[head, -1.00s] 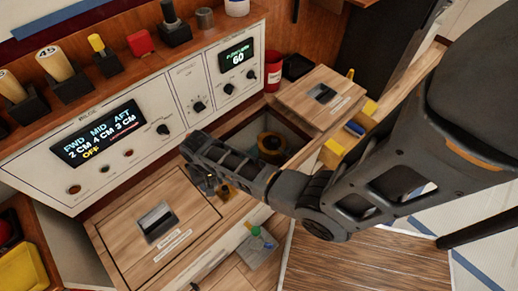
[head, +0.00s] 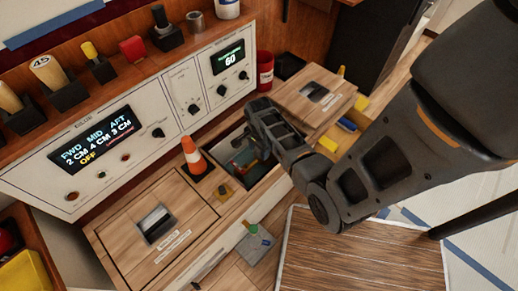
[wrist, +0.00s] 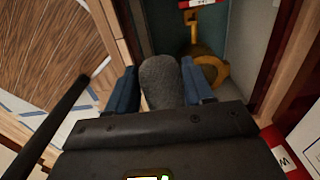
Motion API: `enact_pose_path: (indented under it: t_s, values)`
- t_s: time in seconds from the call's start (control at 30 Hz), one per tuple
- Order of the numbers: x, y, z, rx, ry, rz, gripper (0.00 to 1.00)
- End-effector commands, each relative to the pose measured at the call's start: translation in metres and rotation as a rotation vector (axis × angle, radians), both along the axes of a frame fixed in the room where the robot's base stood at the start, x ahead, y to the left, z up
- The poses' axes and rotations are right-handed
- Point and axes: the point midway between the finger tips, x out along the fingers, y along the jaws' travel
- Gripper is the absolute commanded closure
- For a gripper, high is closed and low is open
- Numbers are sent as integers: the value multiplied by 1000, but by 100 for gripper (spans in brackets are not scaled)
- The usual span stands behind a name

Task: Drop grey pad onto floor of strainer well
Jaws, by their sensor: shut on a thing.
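The grey pad (wrist: 161,80) is a rounded, rough-surfaced piece between the blue fingers of my gripper (wrist: 160,88) in the wrist view. My gripper is shut on it. In the head view my gripper (head: 258,150) points down at the open strainer well (head: 229,143), and my wrist hides much of the opening and the pad. In the wrist view the well (wrist: 238,40) lies beyond and to the right of the pad, with a brass-coloured strainer fitting (wrist: 208,72) inside. I cannot tell how far the pad is above the well floor.
An orange cone (head: 193,157) stands at the well's left edge. A lifted wooden hatch (head: 308,98) lies beyond the well, and a closed hatch (head: 157,222) is at front left. A red can (head: 265,69) stands behind. The control panel (head: 180,105) rises along the back.

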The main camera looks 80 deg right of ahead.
Motion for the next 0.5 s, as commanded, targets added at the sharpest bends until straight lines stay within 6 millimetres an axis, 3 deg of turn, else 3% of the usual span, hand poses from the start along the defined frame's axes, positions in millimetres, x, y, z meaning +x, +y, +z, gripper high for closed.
enact_pose_path:
  t_s: [0.2,0.5]
  values:
    - [1,1,2,1,2,1,78]
    - [1,1,-29,0,0,2,78]
